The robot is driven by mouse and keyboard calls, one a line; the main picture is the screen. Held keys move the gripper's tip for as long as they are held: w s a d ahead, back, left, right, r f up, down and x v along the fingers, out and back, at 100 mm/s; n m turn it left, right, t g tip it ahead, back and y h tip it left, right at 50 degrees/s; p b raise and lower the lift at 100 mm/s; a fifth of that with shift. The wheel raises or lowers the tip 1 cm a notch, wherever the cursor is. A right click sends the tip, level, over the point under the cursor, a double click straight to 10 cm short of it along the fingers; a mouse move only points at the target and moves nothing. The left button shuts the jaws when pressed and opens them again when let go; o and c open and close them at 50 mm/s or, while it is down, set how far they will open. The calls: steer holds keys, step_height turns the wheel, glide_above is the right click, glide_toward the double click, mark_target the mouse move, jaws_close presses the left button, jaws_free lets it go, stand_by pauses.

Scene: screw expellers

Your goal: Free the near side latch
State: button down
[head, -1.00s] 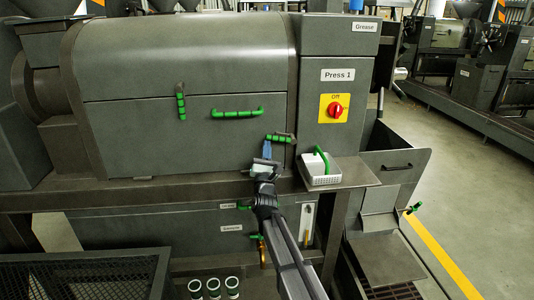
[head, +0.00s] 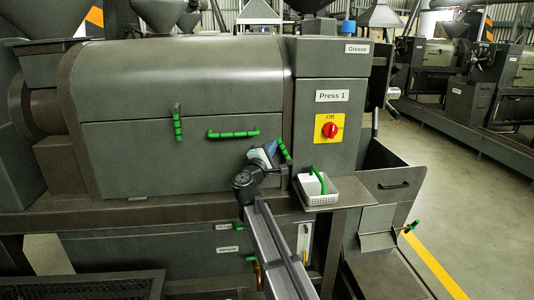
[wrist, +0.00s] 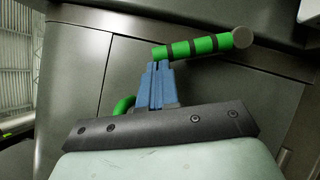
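The press cover (head: 180,150) shows two green-gripped latches, one on each side of its green bar handle (head: 233,133). The left latch (head: 177,124) hangs straight down. The right latch (head: 284,149), nearest my gripper, is tilted, its lower end towards the right. My gripper (head: 271,147) is at this right latch. In the wrist view, my blue fingers (wrist: 160,66) are together, their tips at the underside of the right latch's green grip (wrist: 200,46), near one end. They look pressed against it or very close, not around it; contact is not clear.
A white basket (head: 332,190) with a green handle stands on a small shelf just right of my gripper. The red switch (head: 330,130) on its yellow plate reads Off on the Press 1 cabinet. A hopper (head: 393,180) is at right. Open floor lies beyond.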

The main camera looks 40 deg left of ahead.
steer(key=shift+m, duration=0.3)
steer(key=shift+w+d+r, duration=1.15)
steer(key=shift+w+d, duration=0.15)
steer(key=shift+w, duration=0.05)
steer(key=shift+w+d, duration=0.1)
steer(key=s, duration=1.3)
steer(key=shift+s+a, duration=0.2)
steer(key=shift+a, duration=0.05)
